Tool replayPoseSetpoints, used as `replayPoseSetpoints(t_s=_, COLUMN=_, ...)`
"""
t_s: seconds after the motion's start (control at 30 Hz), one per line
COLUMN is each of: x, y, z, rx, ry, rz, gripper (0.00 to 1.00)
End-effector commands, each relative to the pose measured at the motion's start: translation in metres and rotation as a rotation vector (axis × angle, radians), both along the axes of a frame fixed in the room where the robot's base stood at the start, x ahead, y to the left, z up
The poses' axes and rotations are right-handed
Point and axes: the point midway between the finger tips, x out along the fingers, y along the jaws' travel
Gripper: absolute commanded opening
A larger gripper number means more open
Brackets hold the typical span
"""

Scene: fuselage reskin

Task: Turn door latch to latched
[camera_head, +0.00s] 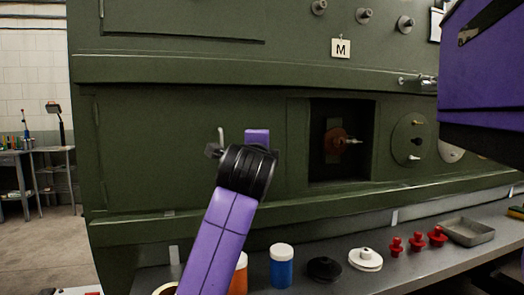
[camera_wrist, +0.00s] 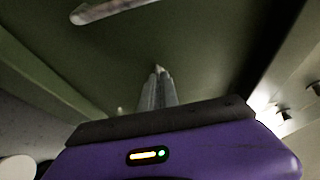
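The door latch (camera_head: 221,135) shows in the head view as a pale, roughly upright handle on the green door panel (camera_head: 150,140). In the wrist view a pale metal bar, which looks like the latch handle (camera_wrist: 112,9), crosses the top left at a slight slant. My gripper's fingers (camera_wrist: 158,72) are together in the wrist view, with nothing seen between them. Their tips point toward the green panel and appear apart from the handle. In the head view my purple and black arm hides the fingers and part of the panel.
Right of the door is a dark recess (camera_head: 370,110) with a reddish-brown fitting (camera_head: 338,142). A grey bench (camera_head: 440,262) below holds a blue jar (camera_head: 281,268), a white disc (camera_head: 365,260), red knobs (camera_head: 417,243) and a tray (camera_head: 468,232). A purple body fills the upper right.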

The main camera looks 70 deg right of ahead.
Motion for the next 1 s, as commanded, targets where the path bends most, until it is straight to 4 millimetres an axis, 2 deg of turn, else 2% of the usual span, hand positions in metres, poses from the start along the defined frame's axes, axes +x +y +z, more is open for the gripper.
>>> replayPoseSetpoints(t_s=0.1, x=-0.001, y=-0.001, z=-0.002, rx=0.004, ry=0.000, rz=-0.002, gripper=0.00)
replayPoseSetpoints(t_s=0.23, x=-0.001, y=-0.001, z=-0.001, rx=0.003, ry=0.001, rz=-0.002, gripper=0.26)
replayPoseSetpoints(t_s=0.63, x=-0.001, y=0.005, z=0.000, rx=0.000, ry=0.001, rz=0.001, gripper=0.26)
replayPoseSetpoints(t_s=1.0, x=-0.018, y=0.058, z=-0.001, rx=0.000, ry=0.000, rz=0.002, gripper=0.26)
